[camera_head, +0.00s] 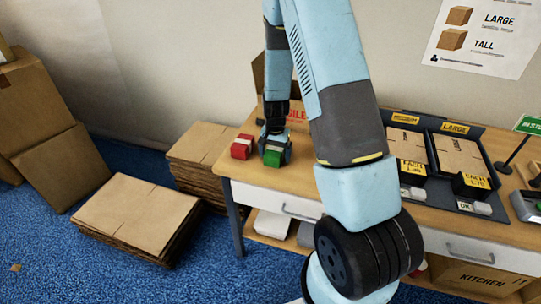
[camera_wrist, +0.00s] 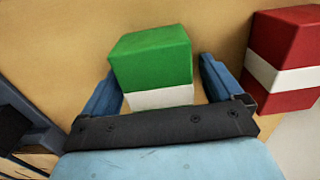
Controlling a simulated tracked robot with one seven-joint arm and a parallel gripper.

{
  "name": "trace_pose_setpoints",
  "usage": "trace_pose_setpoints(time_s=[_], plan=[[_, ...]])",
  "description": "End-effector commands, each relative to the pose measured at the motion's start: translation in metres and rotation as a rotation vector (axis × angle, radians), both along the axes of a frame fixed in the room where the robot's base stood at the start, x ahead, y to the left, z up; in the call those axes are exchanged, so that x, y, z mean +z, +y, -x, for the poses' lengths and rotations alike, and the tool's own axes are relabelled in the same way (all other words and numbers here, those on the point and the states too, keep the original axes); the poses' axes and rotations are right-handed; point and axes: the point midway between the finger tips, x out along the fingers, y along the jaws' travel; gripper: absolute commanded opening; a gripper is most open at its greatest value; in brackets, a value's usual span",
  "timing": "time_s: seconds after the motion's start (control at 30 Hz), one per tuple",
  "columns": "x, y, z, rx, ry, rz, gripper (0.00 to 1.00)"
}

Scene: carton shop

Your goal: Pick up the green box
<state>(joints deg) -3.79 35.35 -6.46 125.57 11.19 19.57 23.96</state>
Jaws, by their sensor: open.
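The green box (camera_wrist: 152,58), green with a white band, stands on the wooden table (camera_head: 238,169). In the wrist view it sits between the two blue fingers of my gripper (camera_wrist: 160,88), which are apart with a gap at its sides. Its lower part is hidden by the gripper's dark bar. In the head view the green box (camera_head: 273,157) shows under my gripper (camera_head: 275,146) near the table's left end.
A red box with a white band (camera_wrist: 285,60) stands just right of the green box in the wrist view; in the head view the red box (camera_head: 241,148) is left of it. An open carton (camera_head: 295,112) is behind. Black trays (camera_head: 428,195) lie to the right. Flat cardboard stacks (camera_head: 140,212) are on the floor.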

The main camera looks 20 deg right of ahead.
Motion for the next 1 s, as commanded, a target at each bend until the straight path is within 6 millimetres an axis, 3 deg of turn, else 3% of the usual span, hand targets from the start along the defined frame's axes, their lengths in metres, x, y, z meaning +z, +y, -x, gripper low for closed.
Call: trace_pose_setpoints(time_s=[0.07,0.6,1.0], plan=[[0.0001,0.0002,0.0000,0.000,0.000,0.000,0.89],[0.0003,0.0006,-0.0001,0.001,0.000,0.000,0.37],[0.0082,0.0007,-0.0004,0.002,-0.001,0.001,0.35]])
